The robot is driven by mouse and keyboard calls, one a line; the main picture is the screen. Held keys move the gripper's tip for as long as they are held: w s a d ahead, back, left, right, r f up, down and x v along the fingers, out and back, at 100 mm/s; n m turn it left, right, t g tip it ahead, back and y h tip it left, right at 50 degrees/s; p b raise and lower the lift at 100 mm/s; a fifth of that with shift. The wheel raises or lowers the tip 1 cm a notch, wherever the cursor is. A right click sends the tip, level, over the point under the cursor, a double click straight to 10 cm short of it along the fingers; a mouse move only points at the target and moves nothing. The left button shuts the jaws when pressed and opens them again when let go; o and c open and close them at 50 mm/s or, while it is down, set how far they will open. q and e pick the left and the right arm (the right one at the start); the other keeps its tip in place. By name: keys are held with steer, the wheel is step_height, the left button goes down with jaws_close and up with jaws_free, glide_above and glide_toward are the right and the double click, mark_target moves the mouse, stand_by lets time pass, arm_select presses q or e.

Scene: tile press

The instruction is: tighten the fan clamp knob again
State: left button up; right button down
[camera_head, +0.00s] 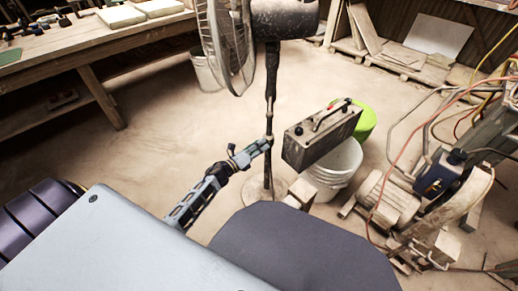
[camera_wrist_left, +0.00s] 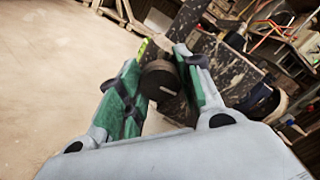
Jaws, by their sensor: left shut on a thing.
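The standing fan has a grey cage (camera_head: 228,45), a dark motor housing (camera_head: 285,18), a thin dark pole (camera_head: 270,95) and a round base (camera_head: 248,190) on the floor. My left gripper (camera_head: 266,143) reaches in from the left to the pole at mid-height. In the left wrist view, a round dark clamp knob (camera_wrist_left: 160,80) sits between the green-padded fingers of that gripper (camera_wrist_left: 163,60), which is shut on it. In the head view the knob is too small and too covered by the fingers to make out. My right gripper is out of view.
A workbench (camera_head: 95,45) is at the left back. A wheeled machine with hoses (camera_head: 430,185) fills the right.

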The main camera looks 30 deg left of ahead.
arm_select(q)
steer(key=shift+m, duration=0.3)
steer(key=o, duration=1)
steer(key=shift+o, duration=0.4)
steer(key=shift+s, duration=0.15)
steer(key=v, duration=1.1)
steer(key=shift+s+a, duration=0.2)
steer(key=shift+s, duration=0.15)
steer(key=shift+w, duration=0.1)
